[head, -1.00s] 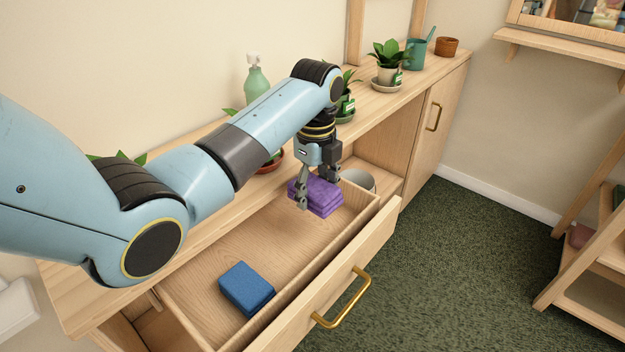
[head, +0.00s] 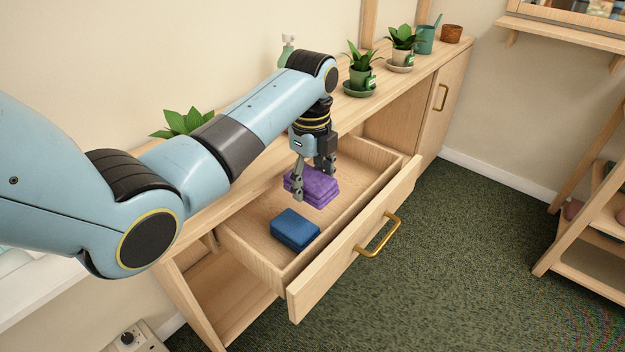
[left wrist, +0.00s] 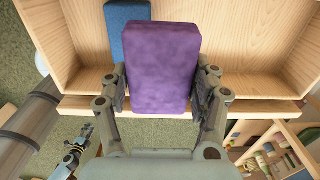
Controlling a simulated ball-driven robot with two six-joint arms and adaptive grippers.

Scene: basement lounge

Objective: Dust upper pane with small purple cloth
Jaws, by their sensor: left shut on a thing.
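A folded purple cloth (head: 318,187) is held by my left gripper (head: 312,183) over the open drawer (head: 352,201). In the left wrist view, the purple cloth (left wrist: 161,66) sits between the two fingers of my left gripper (left wrist: 163,88), one pressed on each side. A folded blue cloth (head: 295,229) lies on the drawer floor, nearer the left end. It also shows in the left wrist view (left wrist: 122,20), partly behind the purple cloth. Whether the purple cloth touches the drawer floor is hard to tell. No pane can be made out.
The drawer's brass handle (head: 378,236) juts out over the green carpet (head: 440,260). Potted plants (head: 361,75), a teal watering can (head: 425,40) and a terracotta pot (head: 451,33) stand on the cabinet top. A wooden ladder shelf (head: 585,235) stands at the right.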

